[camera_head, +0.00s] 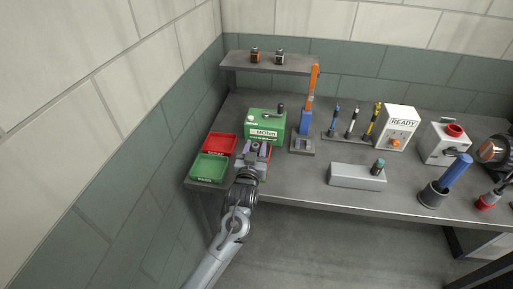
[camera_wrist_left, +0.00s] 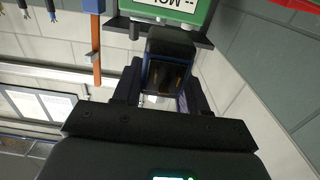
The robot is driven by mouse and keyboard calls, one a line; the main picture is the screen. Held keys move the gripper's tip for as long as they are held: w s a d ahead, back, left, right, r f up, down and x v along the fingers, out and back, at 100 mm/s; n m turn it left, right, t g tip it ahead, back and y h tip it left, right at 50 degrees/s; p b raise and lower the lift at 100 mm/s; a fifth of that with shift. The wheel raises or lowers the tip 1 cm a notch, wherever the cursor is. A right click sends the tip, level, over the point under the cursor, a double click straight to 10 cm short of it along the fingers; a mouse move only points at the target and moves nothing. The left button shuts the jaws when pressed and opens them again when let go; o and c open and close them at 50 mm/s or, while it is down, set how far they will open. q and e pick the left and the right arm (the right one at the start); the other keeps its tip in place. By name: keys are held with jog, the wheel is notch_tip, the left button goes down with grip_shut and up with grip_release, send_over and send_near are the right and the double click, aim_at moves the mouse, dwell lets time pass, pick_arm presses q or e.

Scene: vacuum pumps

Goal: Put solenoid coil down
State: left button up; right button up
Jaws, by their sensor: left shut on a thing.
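My left gripper (camera_head: 257,152) is in front of the green tester box near the left end of the bench. In the left wrist view its jaws (camera_wrist_left: 163,85) are shut on the solenoid coil (camera_wrist_left: 171,44), a dark block with a copper-orange inside. In the head view the gripper mostly hides the coil. The green box (camera_head: 265,125) has a small display and a dark lever on top, and also shows at the top of the wrist view (camera_wrist_left: 196,8). I cannot tell whether the coil touches it. My right gripper is not in view.
A red tray (camera_head: 221,136) and a green tray (camera_head: 194,174) lie left of the gripper. An orange-and-blue post (camera_head: 305,118) stands to the right, with a grey block (camera_head: 350,179) beyond. Two small dark-and-orange parts (camera_head: 255,55) (camera_head: 279,57) sit on the raised shelf (camera_head: 240,64). Bench space before the post is clear.

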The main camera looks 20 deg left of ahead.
pick_arm(q)
jog(key=shift+d+r, duration=0.1)
jog(key=shift+f, duration=0.2)
notch_tip(320, 180, down, 2)
jog(key=shift+f+b, duration=0.1)
jog(key=shift+b, duration=0.25)
jog(key=shift+f+b, duration=0.6)
jog(key=shift+f, duration=0.65)
jog(key=shift+f, duration=0.1)
jog(key=shift+f+b, duration=0.3)
jog(key=shift+f, duration=0.4)
jog(key=shift+f, duration=0.25)
